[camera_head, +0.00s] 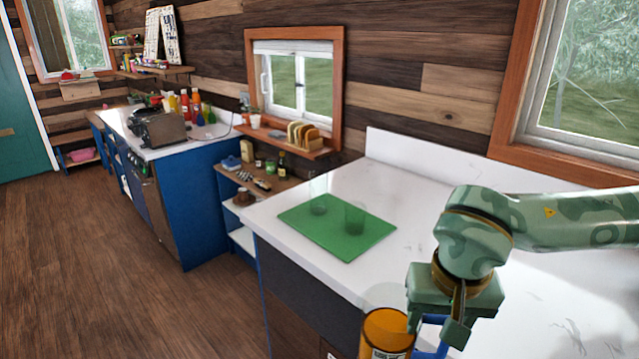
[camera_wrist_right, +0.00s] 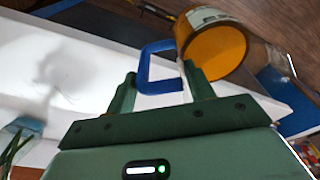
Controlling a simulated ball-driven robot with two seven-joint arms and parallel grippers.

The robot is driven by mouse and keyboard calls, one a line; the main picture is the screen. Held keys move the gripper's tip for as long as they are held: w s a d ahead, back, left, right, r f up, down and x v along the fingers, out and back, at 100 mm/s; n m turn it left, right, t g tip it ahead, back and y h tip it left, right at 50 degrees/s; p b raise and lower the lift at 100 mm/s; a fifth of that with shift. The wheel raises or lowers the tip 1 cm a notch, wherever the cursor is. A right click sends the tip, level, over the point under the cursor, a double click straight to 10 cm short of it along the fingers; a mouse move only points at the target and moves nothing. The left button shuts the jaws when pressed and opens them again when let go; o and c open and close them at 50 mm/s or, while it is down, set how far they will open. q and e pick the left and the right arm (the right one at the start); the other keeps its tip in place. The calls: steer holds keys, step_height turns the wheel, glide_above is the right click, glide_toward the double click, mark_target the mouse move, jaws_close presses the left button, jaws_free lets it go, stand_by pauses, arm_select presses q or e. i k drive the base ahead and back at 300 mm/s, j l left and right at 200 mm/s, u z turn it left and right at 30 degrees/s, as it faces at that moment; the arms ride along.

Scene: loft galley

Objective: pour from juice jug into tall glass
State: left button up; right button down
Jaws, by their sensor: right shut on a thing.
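The juice jug (camera_head: 388,328), with orange juice, a pale label and a blue handle, is at the bottom of the head view, by the counter's front edge. My right gripper (camera_head: 436,328) is shut on its blue handle; the wrist view shows the handle (camera_wrist_right: 146,70) between the fingers and the jug's orange body (camera_wrist_right: 214,48) beyond. The tall glass (camera_head: 318,194), clear and seemingly empty, stands upright on the green mat (camera_head: 337,248), left of and apart from the jug. My left gripper is not in view.
A shorter clear glass (camera_head: 355,218) stands on the mat, right of the tall glass. The white counter (camera_head: 400,180) is otherwise mostly clear. A low shelf with a dark bottle (camera_head: 282,163) and a windowsill with a toast rack (camera_head: 302,134) lie behind to the left.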

mark_target(319, 193)
steer(key=i+j+z, duration=0.2)
steer(key=j, duration=0.15)
steer(key=i+j+z, duration=0.15)
steer(key=j, duration=0.25)
steer(key=i+j+z, duration=0.2)
steer(key=j, duration=0.2)
steer(key=i+j+z, duration=0.2)
steer(key=j, duration=0.25)
steer(key=j+z, duration=0.15)
steer(key=j, duration=0.25)
steer(key=j+z, duration=0.2)
steer(key=j, duration=0.25)
